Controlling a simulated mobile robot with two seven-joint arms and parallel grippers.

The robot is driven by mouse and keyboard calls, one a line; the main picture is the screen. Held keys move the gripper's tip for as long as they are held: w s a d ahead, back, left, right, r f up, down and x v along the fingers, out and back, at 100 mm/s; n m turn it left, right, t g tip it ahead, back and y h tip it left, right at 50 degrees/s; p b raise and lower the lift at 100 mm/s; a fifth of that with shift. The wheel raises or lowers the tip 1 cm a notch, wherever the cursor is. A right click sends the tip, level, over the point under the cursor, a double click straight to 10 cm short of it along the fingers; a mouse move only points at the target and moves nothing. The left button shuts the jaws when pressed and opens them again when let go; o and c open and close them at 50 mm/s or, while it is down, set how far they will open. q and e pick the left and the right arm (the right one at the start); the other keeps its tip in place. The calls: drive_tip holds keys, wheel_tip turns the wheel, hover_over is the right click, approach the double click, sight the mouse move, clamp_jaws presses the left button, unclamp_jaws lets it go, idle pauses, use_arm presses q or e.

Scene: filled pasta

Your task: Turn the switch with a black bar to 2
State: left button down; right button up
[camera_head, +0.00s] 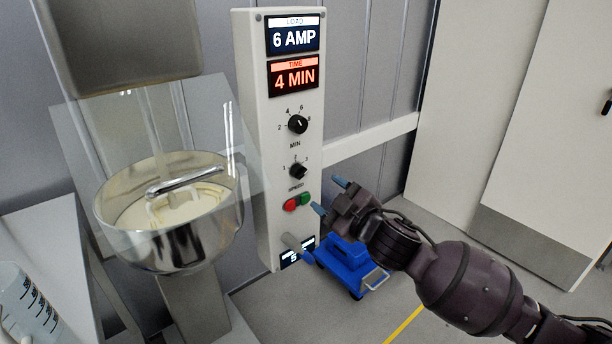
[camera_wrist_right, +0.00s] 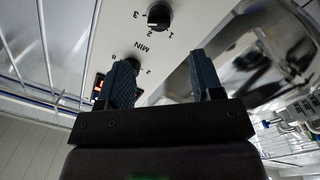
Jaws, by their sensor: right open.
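The black speed switch (camera_head: 298,170) is a small black knob with a raised bar, low on the white control panel (camera_head: 258,130), with marks 1, 2 and 3 around it. I cannot tell surely which mark the bar points to. It also shows at the top of the right wrist view (camera_wrist_right: 158,15), upside down. My right gripper (camera_head: 329,195) is open and empty, right of and below this switch and apart from it. Its two blue fingers also show in the right wrist view (camera_wrist_right: 162,82). My left gripper is in no view.
The minutes knob (camera_head: 298,123) is just above. A red button (camera_head: 290,205) and a green button (camera_head: 305,199) are just below. A grey lever (camera_head: 292,242) sticks out lower. A steel mixing bowl (camera_head: 170,245) stands left, a blue cart (camera_head: 345,262) behind my right gripper.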

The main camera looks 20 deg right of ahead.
sight(303, 175)
drive_tip(key=b+x, duration=0.1)
drive_tip(key=x, duration=0.6)
drive_tip(key=shift+w+f, duration=0.15)
drive_tip(key=shift+w, duration=0.15)
drive_tip(key=shift+x, duration=0.95)
